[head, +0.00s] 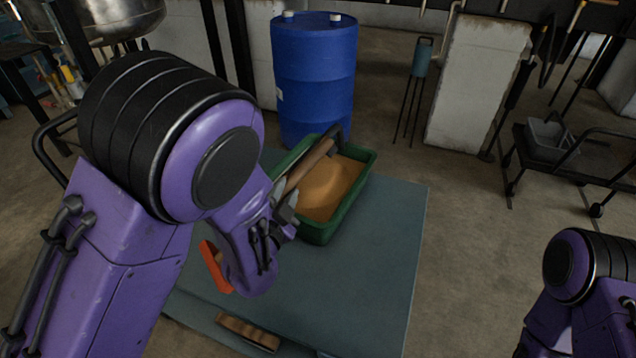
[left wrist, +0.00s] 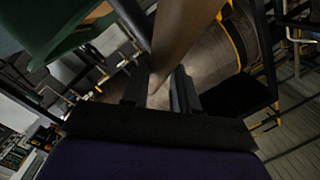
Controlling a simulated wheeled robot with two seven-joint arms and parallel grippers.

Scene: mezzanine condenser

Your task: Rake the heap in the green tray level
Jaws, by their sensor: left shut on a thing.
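The green tray (head: 318,232) sits on the grey-green table, and its edge shows at the upper left of the left wrist view (left wrist: 62,40). It holds a heap of tan grainy material (head: 328,186), which looks raised in the middle. My left gripper (head: 287,200) is at the tray's left side, shut on the brown handle of a rake (head: 308,166). The handle slants over the tray toward its far edge, where the dark head (head: 340,138) shows. In the left wrist view the handle (left wrist: 183,35) runs up from between the fingers. I cannot tell whether the head touches the heap. My right gripper is out of view.
The table (head: 375,260) is bare right of the tray. A brown wooden piece (head: 248,332) lies at its front edge. An orange-red object (head: 215,267) shows partly behind my left arm. A blue barrel (head: 314,75) stands behind the tray, a cart (head: 560,145) at right.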

